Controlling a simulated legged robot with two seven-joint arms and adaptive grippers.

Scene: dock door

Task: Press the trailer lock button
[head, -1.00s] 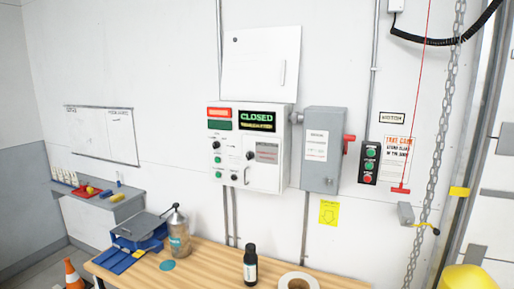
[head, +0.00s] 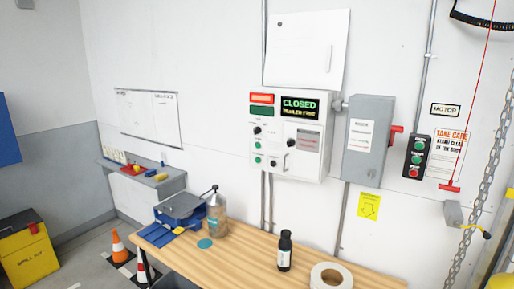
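A white control panel (head: 288,136) is fixed to the wall right of the middle. It has a display (head: 299,107) reading "CLOSED" with a smaller second line, a red and a green indicator at upper left, and several small green buttons and black knobs below. The labels beside these controls are too small to read, so I cannot tell which one is the trailer lock button. A separate black button box (head: 416,157) with green buttons and a red one is on the wall further right. Neither of my grippers shows in the head view.
A wooden table (head: 250,262) stands below the panel, with a dark bottle (head: 285,251), a tape roll (head: 330,277), a spray bottle (head: 215,212) and a blue bin on it. A grey switch box (head: 369,138) adjoins the panel. Cones (head: 119,247) and a yellow spill kit (head: 29,255) stand left.

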